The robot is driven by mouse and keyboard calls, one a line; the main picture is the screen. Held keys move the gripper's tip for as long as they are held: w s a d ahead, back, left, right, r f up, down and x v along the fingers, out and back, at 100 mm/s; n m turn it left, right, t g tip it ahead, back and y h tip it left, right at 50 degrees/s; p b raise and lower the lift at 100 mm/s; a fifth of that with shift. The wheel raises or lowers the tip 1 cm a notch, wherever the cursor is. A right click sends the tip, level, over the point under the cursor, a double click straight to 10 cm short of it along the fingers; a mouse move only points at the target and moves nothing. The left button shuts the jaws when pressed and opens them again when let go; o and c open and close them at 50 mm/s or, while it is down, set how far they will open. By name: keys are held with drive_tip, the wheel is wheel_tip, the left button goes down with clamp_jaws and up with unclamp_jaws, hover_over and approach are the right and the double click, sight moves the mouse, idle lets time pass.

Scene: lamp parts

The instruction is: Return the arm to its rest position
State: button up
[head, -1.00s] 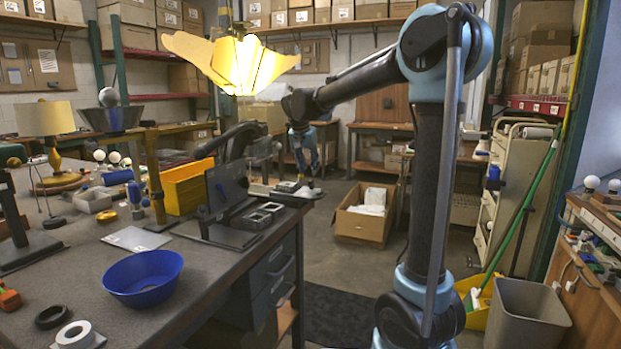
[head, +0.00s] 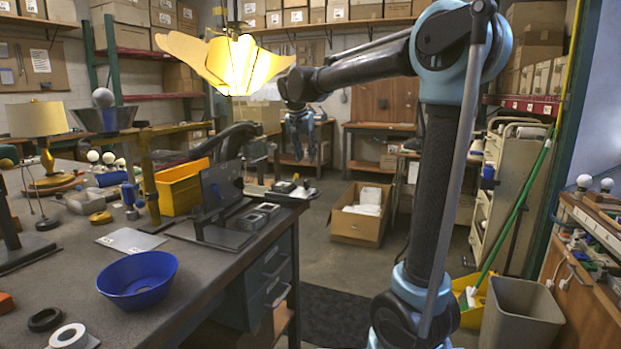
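My gripper (head: 303,150) hangs pointing down at the end of my arm, in the middle of the head view, beyond the far right end of the workbench. No object is seen in contact with the gripper.
The workbench (head: 205,270) fills the left, with a blue bowl (head: 138,280), a yellow bin (head: 180,188) and lamp parts. A lit lamp (head: 236,66) hangs above. A cardboard box (head: 345,226) and a grey waste bin (head: 520,312) stand on the floor.

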drive_tip(key=s+d+f+n+g, duration=0.1)
drive_tip(key=s+d+f, duration=0.4)
drive_tip(key=s+d, duration=0.35)
drive_tip(key=s+d+f+n, duration=0.1)
drive_tip(key=s+d+f, duration=0.3)
drive_tip(key=s+d, duration=0.45)
drive_tip(key=s+d+f+n, duration=0.1)
drive_tip(key=s+d+f, duration=0.2)
drive_tip(key=s+f, duration=0.6)
drive_tip(key=s+d+f+n+g+y, duration=0.1)
drive_tip(key=s+d+f, duration=0.3)
drive_tip(key=s+f, duration=0.5)
drive_tip(key=shift+d+f+y, duration=0.15)
drive_tip(key=shift+d+y, duration=0.05)
drive_tip(key=shift+y, duration=0.1)
